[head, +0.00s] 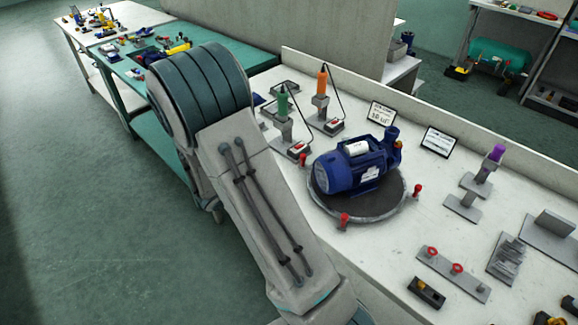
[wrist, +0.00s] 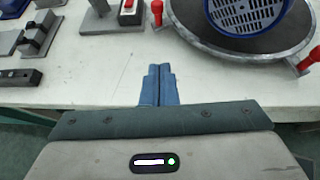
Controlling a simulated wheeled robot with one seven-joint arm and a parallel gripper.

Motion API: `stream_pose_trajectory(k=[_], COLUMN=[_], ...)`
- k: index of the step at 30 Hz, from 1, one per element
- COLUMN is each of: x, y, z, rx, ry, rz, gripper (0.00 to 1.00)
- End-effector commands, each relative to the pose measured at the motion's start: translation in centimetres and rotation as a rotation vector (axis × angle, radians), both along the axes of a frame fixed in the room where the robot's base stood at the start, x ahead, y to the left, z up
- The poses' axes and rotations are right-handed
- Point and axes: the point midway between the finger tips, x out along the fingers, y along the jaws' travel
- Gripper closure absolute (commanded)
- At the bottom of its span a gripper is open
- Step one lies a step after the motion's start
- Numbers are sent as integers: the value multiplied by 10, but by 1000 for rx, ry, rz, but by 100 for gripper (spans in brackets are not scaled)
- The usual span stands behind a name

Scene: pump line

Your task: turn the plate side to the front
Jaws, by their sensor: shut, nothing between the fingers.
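The blue pump (head: 350,172) lies on a dark round turntable (head: 377,207) with a pale rim. A white plate (head: 371,173) shows on the pump's side facing the head camera, toward the right of its body. Red pegs stand around the rim, one at the near edge (head: 343,219) and one at the right (head: 417,190). In the wrist view, the pump's slotted blue end cover (wrist: 245,14) sits above the turntable (wrist: 225,49). My gripper (wrist: 158,68) is shut and empty, before the turntable's left side and close to a red peg (wrist: 157,12), apart from it. It is out of the head view.
Tool stands with a green (head: 283,103) and an orange tool (head: 321,83) are behind the turntable. A purple-topped stand (head: 489,163), a strip with red rings (head: 453,268) and metal blocks (head: 507,257) lie right.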

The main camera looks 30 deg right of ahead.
Motion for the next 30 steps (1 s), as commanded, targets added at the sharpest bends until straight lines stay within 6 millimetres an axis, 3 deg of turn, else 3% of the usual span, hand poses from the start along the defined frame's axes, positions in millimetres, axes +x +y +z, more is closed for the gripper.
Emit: stream_pose_trajectory(k=[5,16,24,30], x=[6,30,42,44], y=[-18,-81,-112,-116], z=[-12,-50,-48,-49], rx=[-5,-2,-1,-1], ry=[6,5,2,1], rz=[1,-1,1,3], gripper=[100,100,100,100])
